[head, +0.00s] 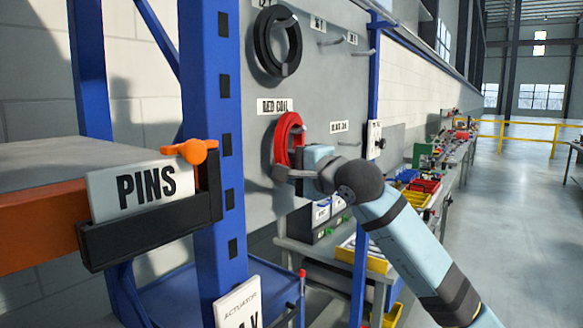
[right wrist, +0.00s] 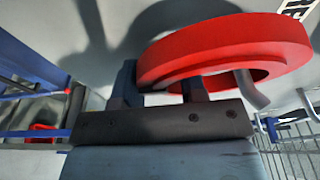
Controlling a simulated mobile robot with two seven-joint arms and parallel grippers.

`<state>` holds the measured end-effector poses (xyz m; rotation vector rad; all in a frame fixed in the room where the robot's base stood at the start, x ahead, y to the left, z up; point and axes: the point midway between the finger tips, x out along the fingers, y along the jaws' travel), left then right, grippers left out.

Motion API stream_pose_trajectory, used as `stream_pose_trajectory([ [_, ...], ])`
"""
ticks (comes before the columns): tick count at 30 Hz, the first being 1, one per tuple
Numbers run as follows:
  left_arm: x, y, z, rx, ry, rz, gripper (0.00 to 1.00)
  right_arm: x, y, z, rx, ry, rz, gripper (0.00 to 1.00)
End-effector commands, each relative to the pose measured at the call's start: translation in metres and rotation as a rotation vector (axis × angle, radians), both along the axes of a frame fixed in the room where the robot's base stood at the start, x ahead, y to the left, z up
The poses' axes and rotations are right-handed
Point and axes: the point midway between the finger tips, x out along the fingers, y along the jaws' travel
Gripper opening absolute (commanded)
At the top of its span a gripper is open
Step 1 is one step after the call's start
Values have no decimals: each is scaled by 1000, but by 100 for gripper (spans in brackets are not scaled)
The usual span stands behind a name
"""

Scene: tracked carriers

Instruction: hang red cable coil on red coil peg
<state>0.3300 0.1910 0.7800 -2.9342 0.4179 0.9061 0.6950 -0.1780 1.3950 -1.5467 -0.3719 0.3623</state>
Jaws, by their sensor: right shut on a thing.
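The red cable coil (head: 283,142) is at the grey wall panel, just below a label that seems to read RED COIL (head: 274,106). My right gripper (head: 291,168) is shut on the coil's lower rim in the head view. In the right wrist view the coil (right wrist: 225,42) is a large red ring, with its near rim between the fingers of my gripper (right wrist: 160,85). A grey metal peg (right wrist: 250,90) shows at the ring's opening there; a peg tip (head: 307,128) also shows beside the coil in the head view. Whether the peg passes fully through is unclear. My left gripper is not in view.
A black coil (head: 267,42) hangs higher on the panel. A blue upright (head: 212,120) and a shelf with a PINS sign (head: 147,190) stand at left. Bins (head: 425,185) lie on the bench behind my arm.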

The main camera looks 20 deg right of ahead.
Motion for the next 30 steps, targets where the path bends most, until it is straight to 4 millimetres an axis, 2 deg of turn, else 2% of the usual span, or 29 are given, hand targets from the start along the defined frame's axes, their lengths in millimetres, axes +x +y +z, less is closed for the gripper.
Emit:
stream_pose_trajectory([
  [11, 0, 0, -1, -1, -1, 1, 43, 0, 0, 1, 0, -1, 0, 7],
  [12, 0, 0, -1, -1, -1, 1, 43, 0, 0, 1, 0, -1, 0, 45],
  [15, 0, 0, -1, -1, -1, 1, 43, 0, 0, 1, 0, -1, 0, 68],
  [25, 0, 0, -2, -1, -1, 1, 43, -2, -2, -1, -1, 0, -1, 68],
  [30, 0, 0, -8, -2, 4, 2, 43, -21, -12, -2, -2, -2, -2, 68],
])
